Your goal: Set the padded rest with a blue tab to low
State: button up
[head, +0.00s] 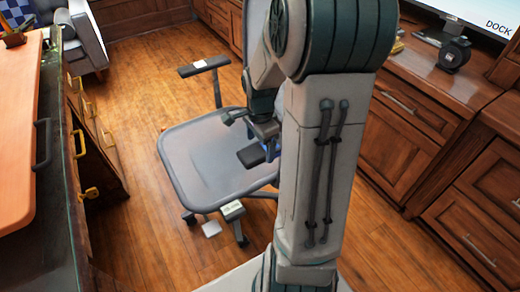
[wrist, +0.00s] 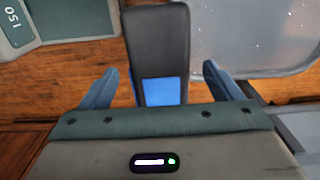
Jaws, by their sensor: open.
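The padded rest with the blue tab (wrist: 155,45) is a dark pad with a bright blue patch at its near end. In the wrist view it lies between the spread fingers of my gripper (wrist: 160,70), with space on both sides. The gripper is open and I see no contact. In the head view the rest (head: 251,156) stands at the right side of the grey office chair (head: 200,160), just below my gripper (head: 252,132). My arm hides part of the chair there, and the rest's support is mostly hidden.
The chair's other armrest (head: 205,66) stands at its far side and shows no blue tab. A desk with an orange top (head: 20,110) is at left, and wood cabinets (head: 405,150) are at right. Wood floor (head: 135,95) is open between the desk and chair.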

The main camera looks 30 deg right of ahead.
jog(key=shift+f, duration=0.95)
jog(key=shift+c, duration=0.3)
jog(key=c, duration=1.3)
notch_tip(320, 180, down, 6)
jog(key=b, duration=0.4)
jog(key=shift+f+b, duration=0.2)
jog(key=shift+b, duration=0.2)
jog(key=shift+c, duration=0.2)
jog(key=o, duration=1.4)
jog(key=shift+r, duration=0.15)
notch_tip(320, 180, up, 14)
jog(key=p, duration=0.4)
jog(key=shift+f, duration=0.25)
